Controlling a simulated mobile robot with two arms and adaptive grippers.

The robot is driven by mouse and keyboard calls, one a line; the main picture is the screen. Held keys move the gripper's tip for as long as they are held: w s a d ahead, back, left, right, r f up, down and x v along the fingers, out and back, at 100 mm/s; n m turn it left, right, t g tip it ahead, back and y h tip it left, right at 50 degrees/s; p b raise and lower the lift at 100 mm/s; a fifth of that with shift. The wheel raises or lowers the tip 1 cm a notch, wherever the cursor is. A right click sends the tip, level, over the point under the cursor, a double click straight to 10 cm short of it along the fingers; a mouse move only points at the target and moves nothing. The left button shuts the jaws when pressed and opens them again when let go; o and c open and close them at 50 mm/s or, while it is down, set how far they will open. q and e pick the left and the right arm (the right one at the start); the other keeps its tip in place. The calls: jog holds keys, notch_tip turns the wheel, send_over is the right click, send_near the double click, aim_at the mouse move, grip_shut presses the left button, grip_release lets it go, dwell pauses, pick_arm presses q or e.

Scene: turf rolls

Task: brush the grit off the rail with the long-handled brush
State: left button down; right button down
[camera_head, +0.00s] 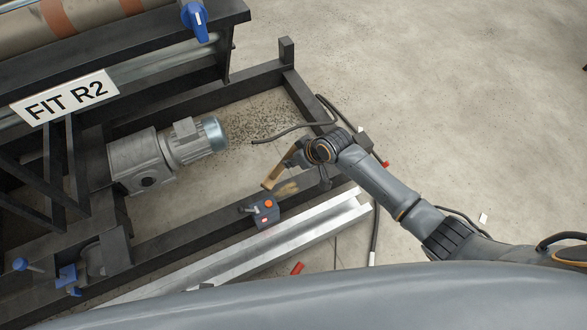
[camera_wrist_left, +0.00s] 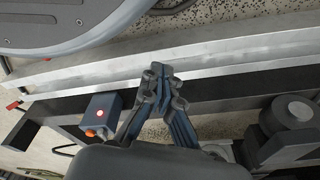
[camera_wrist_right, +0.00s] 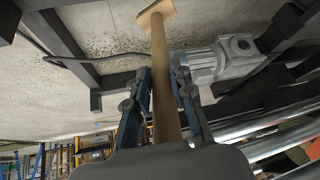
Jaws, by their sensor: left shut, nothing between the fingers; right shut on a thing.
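The wooden long-handled brush (camera_head: 275,172) is in my right gripper (camera_head: 299,156). In the right wrist view the gripper (camera_wrist_right: 162,80) is shut around the handle (camera_wrist_right: 164,90), and the wooden head (camera_wrist_right: 155,13) is at the far end. Tan bristles (camera_head: 287,188) show beside the dark frame beam in the head view. A silver channel rail (camera_head: 300,233) lies along the beam; it also shows in the left wrist view (camera_wrist_left: 220,56). I cannot make out grit on it. Dark grit (camera_head: 262,116) speckles the floor. My left gripper (camera_wrist_left: 160,75) is shut and empty above the rail and beam.
A control box (camera_head: 262,212) with orange and red buttons sits at the beam. A black cable (camera_head: 290,129) crosses the frame's far edge.

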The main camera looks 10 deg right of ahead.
pick_arm(q)
jog(key=w+r+t+b, duration=0.15)
jog(key=r+b, duration=0.25)
jog(key=r, duration=0.7)
jog(key=w+r+b, duration=0.2)
jog(key=r+b, duration=0.1)
jog(key=r, duration=0.9)
jog(key=w+d+r+t+b, duration=0.1)
jog(key=w+d+t+b, duration=0.1)
jog(key=w, duration=0.4)
jog(key=w+d+r+t+h+b, duration=0.1)
jog(key=w+d+r+t+b, duration=0.1)
jog(key=w+t, duration=0.2)
jog(key=shift+w+r+t+h, duration=0.3)
jog(key=shift+w+t, duration=0.05)
jog(key=shift+w, duration=0.5)
